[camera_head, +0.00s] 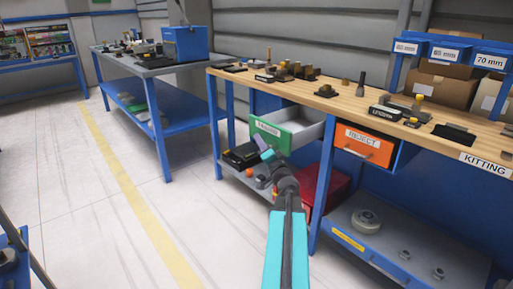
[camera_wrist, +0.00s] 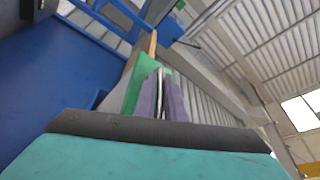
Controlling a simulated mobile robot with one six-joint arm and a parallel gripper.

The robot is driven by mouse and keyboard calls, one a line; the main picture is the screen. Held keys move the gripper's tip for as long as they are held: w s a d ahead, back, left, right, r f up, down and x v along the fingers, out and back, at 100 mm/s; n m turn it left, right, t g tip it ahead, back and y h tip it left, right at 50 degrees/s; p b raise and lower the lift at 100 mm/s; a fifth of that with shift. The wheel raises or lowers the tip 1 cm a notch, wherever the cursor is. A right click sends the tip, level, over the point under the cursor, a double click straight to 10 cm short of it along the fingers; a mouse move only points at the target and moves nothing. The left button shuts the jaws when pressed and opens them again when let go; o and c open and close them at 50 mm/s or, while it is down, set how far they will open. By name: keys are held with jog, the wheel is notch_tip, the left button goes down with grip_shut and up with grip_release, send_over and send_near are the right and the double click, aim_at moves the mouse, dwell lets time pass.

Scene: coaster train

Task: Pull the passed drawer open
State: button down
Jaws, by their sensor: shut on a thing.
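The green-fronted drawer (camera_head: 269,137) under the kitting bench has a white label that seems to read PASSED. It stands pulled out, and its grey inside shows. In the wrist view the fingers of my gripper (camera_wrist: 160,97) lie against the green drawer front (camera_wrist: 136,82).
The wooden bench top (camera_head: 335,100) above holds several parts. A lower shelf (camera_head: 415,262) carries round parts. A black case and a red box lie below the green drawer. Open floor (camera_head: 90,210) is at left.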

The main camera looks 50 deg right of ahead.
jog(key=shift+r, duration=0.1)
jog(key=c, duration=2.1)
grip_release()
jog(key=shift+a, duration=0.1)
jog(key=p+v, duration=0.5)
jog(key=shift+s, duration=0.3)
jog(key=p, duration=0.4)
jog(key=shift+s+a+p, duration=0.3)
jog(key=shift+p, duration=0.05)
